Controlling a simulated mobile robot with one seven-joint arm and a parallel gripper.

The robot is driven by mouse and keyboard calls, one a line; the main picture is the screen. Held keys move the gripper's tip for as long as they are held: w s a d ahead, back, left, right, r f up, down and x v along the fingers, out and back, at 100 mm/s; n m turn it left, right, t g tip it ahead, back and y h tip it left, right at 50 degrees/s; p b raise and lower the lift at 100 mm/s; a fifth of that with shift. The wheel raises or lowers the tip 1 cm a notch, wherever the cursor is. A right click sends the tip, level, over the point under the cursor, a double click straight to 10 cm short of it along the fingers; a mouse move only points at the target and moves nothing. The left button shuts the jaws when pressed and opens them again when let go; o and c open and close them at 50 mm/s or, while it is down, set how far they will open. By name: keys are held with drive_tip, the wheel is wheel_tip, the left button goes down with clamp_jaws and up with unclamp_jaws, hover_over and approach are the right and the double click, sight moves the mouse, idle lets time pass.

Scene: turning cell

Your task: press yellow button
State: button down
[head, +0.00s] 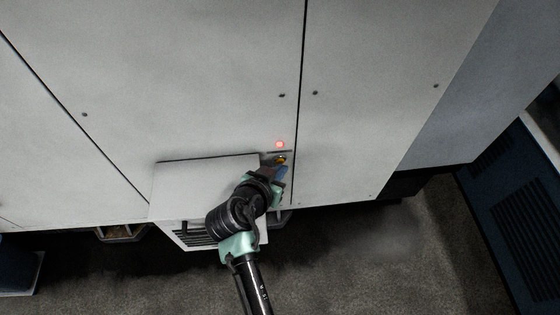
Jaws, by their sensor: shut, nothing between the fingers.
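The yellow button (281,159) is a small spot on the white machine front, just below a lit red light (280,144). My gripper (279,166) is shut and empty, with its tips right at the lower edge of the button. The gripper and wrist cover the panel just below it. I cannot tell from this view whether the tips touch the button or stop short of it.
The white machine cabinet (200,90) fills most of the view. A white box with a dark grille (192,233) juts out left of my arm. A blue cabinet (515,190) stands at the right. Grey floor (380,270) lies clear at the lower right.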

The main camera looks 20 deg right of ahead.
drive_tip(key=shift+w, duration=0.2)
idle(0.3)
drive_tip(key=shift+s, duration=0.1)
drive_tip(key=shift+s+a, duration=0.15)
drive_tip(key=shift+s, duration=0.5)
drive_tip(key=shift+s+a+p, duration=0.25)
drive_tip(key=shift+s, duration=0.55)
drive_tip(key=shift+s+a+p, duration=0.2)
drive_tip(key=shift+s+p, duration=0.1)
drive_tip(key=shift+s, duration=0.55)
drive_tip(key=shift+s+a+p, duration=0.25)
drive_tip(key=shift+s, duration=0.55)
drive_tip(key=shift+f, duration=0.1)
